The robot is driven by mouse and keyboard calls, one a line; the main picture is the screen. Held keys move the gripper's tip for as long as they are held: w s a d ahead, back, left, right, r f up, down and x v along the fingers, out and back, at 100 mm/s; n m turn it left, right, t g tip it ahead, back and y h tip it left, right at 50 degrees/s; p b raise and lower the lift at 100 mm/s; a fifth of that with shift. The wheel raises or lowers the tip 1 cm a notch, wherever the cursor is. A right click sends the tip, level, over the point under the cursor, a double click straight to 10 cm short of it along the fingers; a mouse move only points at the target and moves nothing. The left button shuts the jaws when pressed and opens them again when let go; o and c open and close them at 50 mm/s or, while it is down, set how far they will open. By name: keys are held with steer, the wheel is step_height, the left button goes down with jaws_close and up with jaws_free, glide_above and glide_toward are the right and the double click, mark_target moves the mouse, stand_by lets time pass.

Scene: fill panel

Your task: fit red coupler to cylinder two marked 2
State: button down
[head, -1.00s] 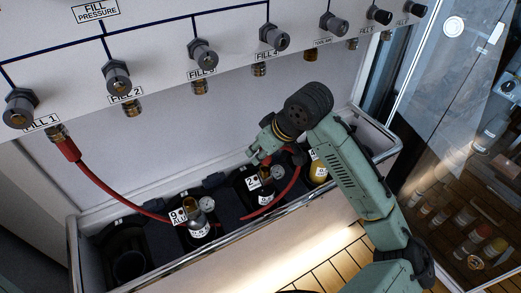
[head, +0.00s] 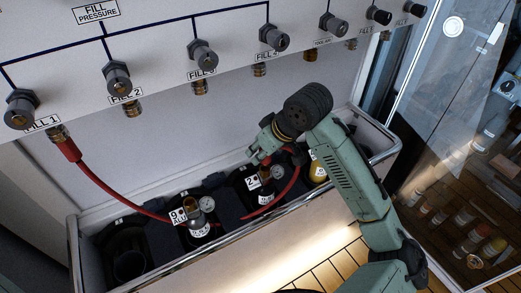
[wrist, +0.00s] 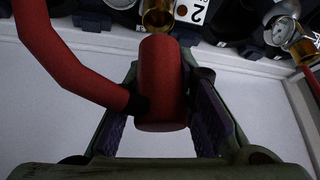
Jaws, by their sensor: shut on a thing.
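My gripper (wrist: 163,105) is shut on the red coupler (wrist: 162,85), which sits between the two dark pads in the wrist view. A red hose (wrist: 55,70) joins the coupler's side. The coupler's far end is right at the brass valve outlet (wrist: 158,17) of cylinder two; I cannot tell whether they touch or are joined. The tag marked 2 (wrist: 193,10) is beside the outlet. In the head view my gripper (head: 264,156) is just above cylinder two (head: 265,197), with its tag 2 (head: 253,182) showing. The coupler is mostly hidden there.
The hose runs to the FILL 1 outlet (head: 57,133). The fill panel (head: 150,50) overhangs behind. A glass door (head: 440,110) is at right.

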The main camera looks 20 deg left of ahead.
steer(key=shift+f+b, duration=1.05)
steer(key=shift+f, duration=0.4)
steer(key=c, duration=1.3)
jaws_free()
steer(key=shift+r, duration=0.1)
steer(key=v, duration=1.1)
steer(key=shift+d+r, duration=0.25)
steer(key=shift+r, duration=0.1)
